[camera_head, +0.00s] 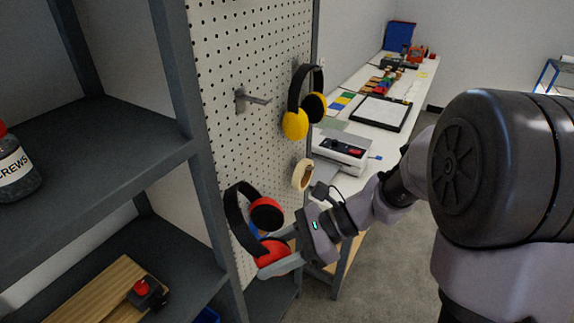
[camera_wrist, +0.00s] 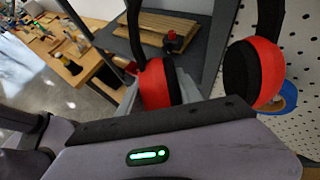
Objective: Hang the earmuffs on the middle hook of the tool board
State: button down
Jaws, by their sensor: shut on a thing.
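The red earmuffs with a black band (camera_head: 236,222) are in front of the lower part of the white tool board (camera_head: 225,75). My gripper (camera_head: 274,256) is shut on their lower red cup. In the wrist view the held cup (camera_wrist: 155,84) sits between my fingers, and the other cup (camera_wrist: 262,68) is free at the right, near the board. An empty metal hook (camera_head: 252,99) sticks out of the board above the earmuffs. To its right, yellow earmuffs (camera_head: 296,122) hang on the board. The hook holding them is mostly hidden.
A tape roll (camera_head: 302,174) hangs on the board below the yellow earmuffs. A blue roll (camera_wrist: 289,97) is on the board behind the red earmuffs. A grey shelf (camera_head: 95,145) stands left. A workbench (camera_head: 356,183) with a white machine stands beyond the board.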

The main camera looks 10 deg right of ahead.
notch_tip(320, 180, up, 7)
jog(key=w+m+t+y+p, duration=0.2)
jog(key=w+m+t, duration=0.1)
jog(key=m+t, duration=0.15)
jog(key=m+t+p, duration=0.2)
jog(key=m+t, duration=0.2)
jog(key=t, duration=0.3)
send_near(228, 161)
jog(key=shift+w+a+r+p, duration=0.2)
jog(key=shift+w+a, duration=0.3)
jog(key=shift+a, duration=0.15)
jog(key=shift+w+a+r+p, duration=0.2)
jog(key=shift+w+a, duration=0.35)
jog(key=shift+a, duration=0.15)
jog(key=shift+w+a+r+p, duration=0.15)
jog(key=shift+w+a+p, duration=0.05)
jog(key=shift+w+a, duration=0.4)
jog(key=shift+w+a+f+b, duration=0.35)
jog(key=shift+a+f+b, duration=0.25)
jog(key=shift+a+f, duration=0.05)
jog(key=c, duration=0.7)
grip_release()
